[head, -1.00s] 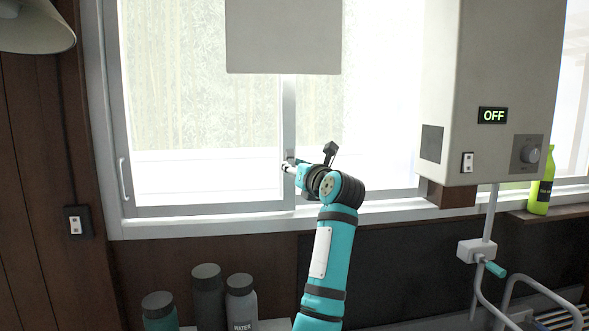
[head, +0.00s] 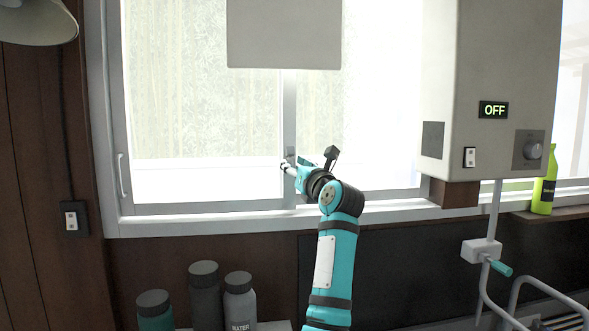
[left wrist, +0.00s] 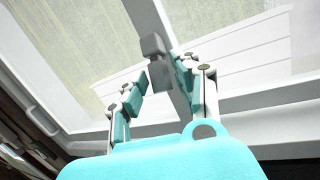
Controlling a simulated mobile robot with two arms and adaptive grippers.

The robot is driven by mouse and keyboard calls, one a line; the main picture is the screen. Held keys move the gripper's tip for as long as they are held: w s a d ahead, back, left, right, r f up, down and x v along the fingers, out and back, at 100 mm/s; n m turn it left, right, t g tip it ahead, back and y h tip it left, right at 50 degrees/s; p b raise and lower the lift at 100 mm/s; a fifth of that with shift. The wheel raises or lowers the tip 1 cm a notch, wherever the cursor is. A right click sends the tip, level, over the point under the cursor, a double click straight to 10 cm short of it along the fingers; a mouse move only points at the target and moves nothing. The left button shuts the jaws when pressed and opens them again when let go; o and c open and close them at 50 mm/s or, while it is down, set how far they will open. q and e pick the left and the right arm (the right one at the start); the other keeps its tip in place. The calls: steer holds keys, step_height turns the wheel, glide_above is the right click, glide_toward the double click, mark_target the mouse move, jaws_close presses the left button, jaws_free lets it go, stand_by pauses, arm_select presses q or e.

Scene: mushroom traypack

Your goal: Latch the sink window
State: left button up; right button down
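The sink window (head: 205,209) is a sliding window in a pale grey frame, with a vertical stile near the middle. Its latch (left wrist: 153,47) is a small grey block on that stile; it also shows in the head view (head: 290,153) just above my fingertips. My left gripper (left wrist: 158,80) is at the stile with its fingers apart. The latch's lower part lies between the fingers, close to the right finger; whether they touch is unclear. In the head view my left gripper (head: 286,167) partly hides the stile. My right gripper is out of view.
A grey panel (head: 284,34) hangs in front of the upper window. A wall unit reading OFF (head: 450,90) stands out at right, with a pipe and teal handle (head: 501,268) below. Several bottles (head: 205,295) stand below the window. A green bottle (head: 543,185) is on the right ledge.

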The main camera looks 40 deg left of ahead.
arm_select(q)
steer(key=shift+o, duration=0.9)
steer(key=v, duration=1.2)
steer(key=shift+f, duration=0.15)
